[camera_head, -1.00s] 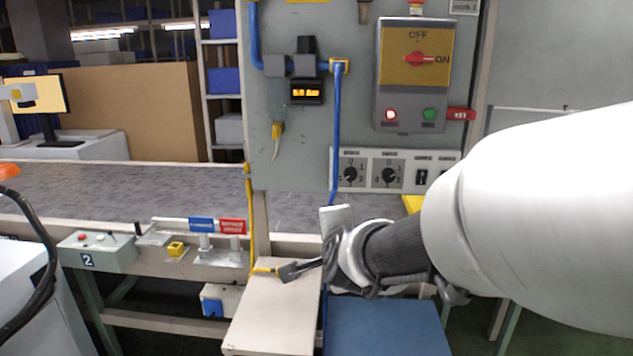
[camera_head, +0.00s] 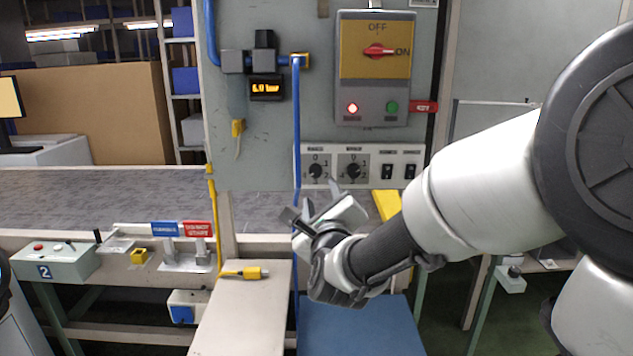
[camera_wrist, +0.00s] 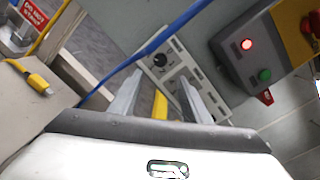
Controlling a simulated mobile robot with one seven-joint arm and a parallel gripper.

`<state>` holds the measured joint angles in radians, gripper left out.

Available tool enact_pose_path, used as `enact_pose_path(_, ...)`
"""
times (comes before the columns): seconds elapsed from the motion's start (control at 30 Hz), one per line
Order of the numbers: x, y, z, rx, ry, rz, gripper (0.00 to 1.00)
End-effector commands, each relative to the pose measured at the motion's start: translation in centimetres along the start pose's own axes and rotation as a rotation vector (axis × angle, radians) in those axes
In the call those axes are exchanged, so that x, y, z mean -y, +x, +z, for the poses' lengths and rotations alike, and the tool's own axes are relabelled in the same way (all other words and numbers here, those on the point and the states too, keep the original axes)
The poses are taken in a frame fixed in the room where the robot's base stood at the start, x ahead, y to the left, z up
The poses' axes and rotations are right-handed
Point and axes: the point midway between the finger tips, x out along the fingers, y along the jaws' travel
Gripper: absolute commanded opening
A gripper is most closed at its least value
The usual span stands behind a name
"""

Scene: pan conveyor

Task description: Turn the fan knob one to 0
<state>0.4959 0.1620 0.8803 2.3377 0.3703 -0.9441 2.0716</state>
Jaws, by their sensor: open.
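Two black rotary knobs sit on a pale control panel in the head view, a left knob (camera_head: 316,171) and a right knob (camera_head: 353,172). Their labels are too small to read surely, so I cannot tell which is fan knob one. Each dial has a 0 at its top, and both pointers look turned away from it. My gripper (camera_head: 321,206) is open and empty, below and in front of the knobs, apart from them. In the wrist view one knob (camera_wrist: 160,60) shows beyond the open fingers (camera_wrist: 158,104); a finger partly hides the panel.
A blue hose (camera_head: 297,120) runs down just left of the knob panel. Two switches (camera_head: 398,172) sit right of the knobs. Above is a grey box with a red switch (camera_head: 378,51) at ON. A yellow connector (camera_head: 243,272) lies on the pale bench top (camera_head: 245,310).

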Motion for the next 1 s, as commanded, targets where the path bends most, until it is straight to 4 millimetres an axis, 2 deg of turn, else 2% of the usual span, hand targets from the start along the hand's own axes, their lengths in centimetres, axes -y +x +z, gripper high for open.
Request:
enact_pose_path(0.03,-0.2,1.2,-0.2,-0.001,0.005,0.002,0.44)
enact_pose_path(0.3,-0.1,7.0,-0.1,-0.001,0.003,0.001,0.44)
enact_pose_path(0.5,-0.1,10.0,0.0,0.0,0.001,0.002,0.44)
enact_pose_path(0.7,0.0,11.2,-0.1,-0.002,-0.002,0.001,0.44)
enact_pose_path(0.97,0.0,11.3,0.0,-0.001,-0.003,0.001,0.44)
enact_pose_path(1.0,0.0,11.2,0.0,-0.001,-0.003,0.001,0.37)
